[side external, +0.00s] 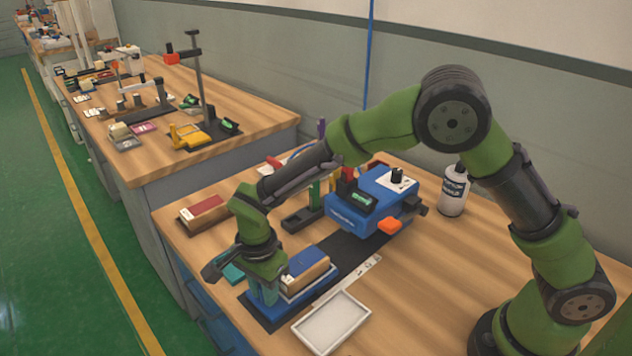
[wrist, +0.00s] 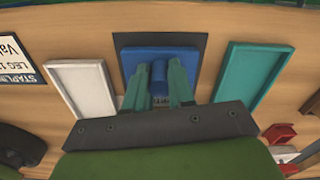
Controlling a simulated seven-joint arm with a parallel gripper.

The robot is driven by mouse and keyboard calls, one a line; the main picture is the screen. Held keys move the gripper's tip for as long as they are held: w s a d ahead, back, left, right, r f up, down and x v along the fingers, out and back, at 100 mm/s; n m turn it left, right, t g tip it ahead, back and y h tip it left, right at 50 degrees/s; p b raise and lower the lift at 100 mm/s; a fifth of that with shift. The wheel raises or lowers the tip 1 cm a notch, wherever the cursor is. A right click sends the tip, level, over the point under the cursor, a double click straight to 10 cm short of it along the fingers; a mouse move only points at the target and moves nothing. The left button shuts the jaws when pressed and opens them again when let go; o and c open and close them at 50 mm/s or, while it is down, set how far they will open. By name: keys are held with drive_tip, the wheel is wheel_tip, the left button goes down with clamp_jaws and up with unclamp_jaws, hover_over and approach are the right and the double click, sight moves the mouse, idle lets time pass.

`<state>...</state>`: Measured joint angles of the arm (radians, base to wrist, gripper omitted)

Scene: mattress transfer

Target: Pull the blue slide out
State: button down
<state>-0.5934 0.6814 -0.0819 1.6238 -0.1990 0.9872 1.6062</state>
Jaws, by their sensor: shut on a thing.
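The blue slide (side external: 293,292) sits on a dark base strip in front of the blue machine (side external: 358,212). A block with a tan side and blue top (side external: 307,267) lies on it. In the wrist view the slide is a flat blue plate (wrist: 130,57) with a rounded blue handle (wrist: 159,78) at its near edge. My gripper (side external: 263,292) points down at the slide's front end. In the wrist view its green fingers (wrist: 159,82) stand on either side of the handle, shut on it. The fingertips are partly hidden in the side view.
A white tray (side external: 352,338) lies right of the slide and a teal tray (side external: 232,273) left of it. A red-topped block (side external: 205,212) sits farther back left. The right front tabletop is clear.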

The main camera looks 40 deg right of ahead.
drive_tip(key=shift+a, duration=0.35)
drive_tip(key=c, duration=1.2)
unclamp_jaws()
drive_tip(key=shift+o, duration=1.1)
drive_tip(key=shift+d, duration=0.1)
wheel_tip(320, 180, up, 17)
